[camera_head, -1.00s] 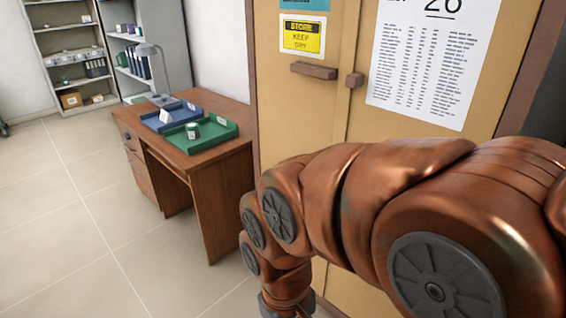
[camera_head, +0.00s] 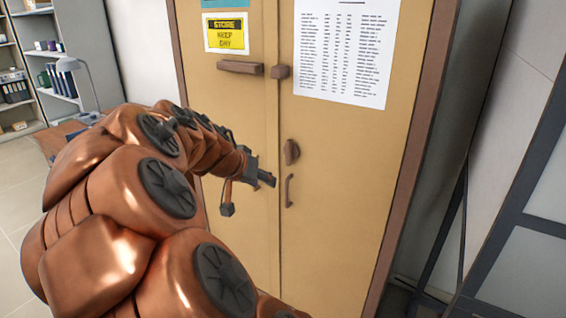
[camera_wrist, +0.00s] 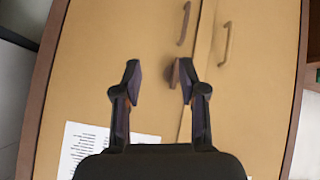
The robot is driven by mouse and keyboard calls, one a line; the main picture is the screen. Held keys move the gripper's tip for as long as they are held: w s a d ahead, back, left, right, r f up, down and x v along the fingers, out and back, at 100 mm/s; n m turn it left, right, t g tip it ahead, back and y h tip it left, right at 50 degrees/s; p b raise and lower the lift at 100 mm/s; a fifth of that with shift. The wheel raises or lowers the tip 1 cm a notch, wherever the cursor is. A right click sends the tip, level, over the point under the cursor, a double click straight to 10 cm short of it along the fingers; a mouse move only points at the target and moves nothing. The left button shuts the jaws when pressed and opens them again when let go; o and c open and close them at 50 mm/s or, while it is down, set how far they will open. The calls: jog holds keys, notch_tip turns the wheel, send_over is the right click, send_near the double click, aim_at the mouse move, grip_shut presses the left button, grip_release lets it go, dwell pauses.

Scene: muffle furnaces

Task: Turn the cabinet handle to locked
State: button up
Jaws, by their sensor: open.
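The tan two-door cabinet (camera_head: 330,230) stands in front of me. Its brown turning handle (camera_head: 291,152) sits on the right door beside the seam, above a slim pull handle (camera_head: 289,190); it looks roughly upright. My gripper (camera_head: 248,193) is open and empty, left of the turning handle in the head view. In the wrist view, the turning handle (camera_wrist: 173,74) appears between the fingers of my gripper (camera_wrist: 160,80), close to the right finger and partly hidden by it. I cannot tell whether they touch.
A brown bar (camera_head: 240,68) and a small block (camera_head: 280,72) are higher on the doors. A printed sheet (camera_head: 345,50) and a yellow sign (camera_head: 226,33) are stuck on them. A second pull handle (camera_wrist: 226,43) shows in the wrist view. A dark-framed panel (camera_head: 525,200) stands at right.

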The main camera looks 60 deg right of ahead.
jog(key=w+d+m+h+b, duration=0.1)
jog(key=w+d+m+h, duration=0.15)
jog(key=d, duration=0.55)
jog(key=h+b, duration=0.2)
send_near(287, 155)
jog(key=d, duration=0.1)
jog(key=shift+m+t, duration=0.25)
jog(key=shift+t, duration=0.15)
jog(key=shift+s+p+x, duration=0.2)
jog(key=shift+p+x, duration=0.3)
jog(key=shift+x, duration=3.5)
grip_shut()
